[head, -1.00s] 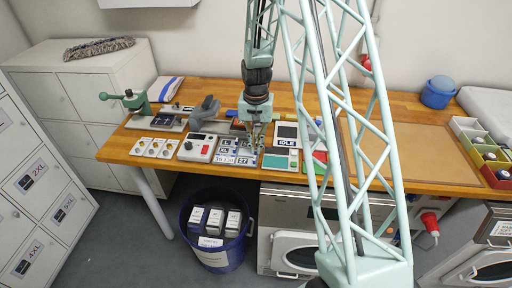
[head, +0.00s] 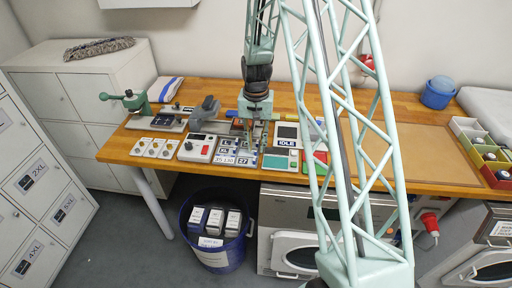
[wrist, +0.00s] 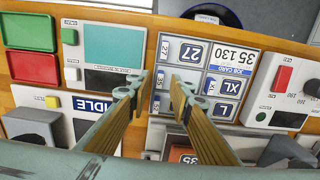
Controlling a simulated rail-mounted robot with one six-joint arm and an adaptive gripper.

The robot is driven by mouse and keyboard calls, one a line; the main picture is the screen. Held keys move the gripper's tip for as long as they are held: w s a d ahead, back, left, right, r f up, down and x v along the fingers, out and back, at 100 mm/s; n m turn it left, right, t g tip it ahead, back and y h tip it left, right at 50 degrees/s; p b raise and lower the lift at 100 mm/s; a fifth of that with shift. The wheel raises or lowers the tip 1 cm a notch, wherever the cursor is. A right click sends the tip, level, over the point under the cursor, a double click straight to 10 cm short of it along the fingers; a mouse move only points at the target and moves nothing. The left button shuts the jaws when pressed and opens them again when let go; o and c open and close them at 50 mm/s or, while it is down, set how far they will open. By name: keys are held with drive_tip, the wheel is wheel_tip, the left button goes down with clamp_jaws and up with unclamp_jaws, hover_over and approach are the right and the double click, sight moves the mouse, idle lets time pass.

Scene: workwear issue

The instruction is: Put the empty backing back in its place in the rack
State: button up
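My gripper (wrist: 157,84) is open, with a gap between its tan-padded fingers and nothing visible held between them. In the head view my gripper (head: 256,136) is over the bench beside the grey job card board (head: 240,170). In the wrist view the job card board (wrist: 237,93) is marked 35 130, with large labels 27, XL and L. A column of small labels (wrist: 160,77) along its left side shows between and beyond the fingertips. I cannot tell which piece is the empty backing, nor pick out the rack; parts of the board are behind the fingers.
A teal-screened device (wrist: 113,45) is left of the fingers, with green (wrist: 30,31) and red (wrist: 34,67) trays beyond. A control box with a red switch (head: 197,148) is left of the board. An IDLE display (head: 286,132) stands behind. A blue bin (head: 240,256) is on the floor.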

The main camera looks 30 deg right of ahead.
wheel_tip(320, 180, up, 11)
idle(0.7)
drive_tip(key=shift+f, duration=0.1)
idle(0.5)
wheel_tip(320, 180, up, 13)
drive_tip(key=n+t, duration=0.1)
drive_tip(key=n, duration=0.1)
hover_over(256, 150)
drive_tip(key=s+a, duration=0.6)
drive_tip(key=s+a+r+n+t, duration=0.1)
drive_tip(key=s+a+r, duration=0.2)
drive_tip(key=s+r, duration=0.25)
drive_tip(key=s+a+r+n, duration=0.1)
drive_tip(key=s+a+r, duration=0.3)
drive_tip(key=s+r, duration=0.15)
drive_tip(key=s+a+r+n+t, duration=0.1)
drive_tip(key=s+a+r, duration=0.2)
drive_tip(key=s, duration=0.8)
drive_tip(key=s+a+r+n+t, duration=0.1)
drive_tip(key=s+a+r+n, duration=0.1)
drive_tip(key=s, duration=1)
drive_tip(key=shift+s+a+r, duration=0.25)
drive_tip(key=shift+a+r, duration=0.4)
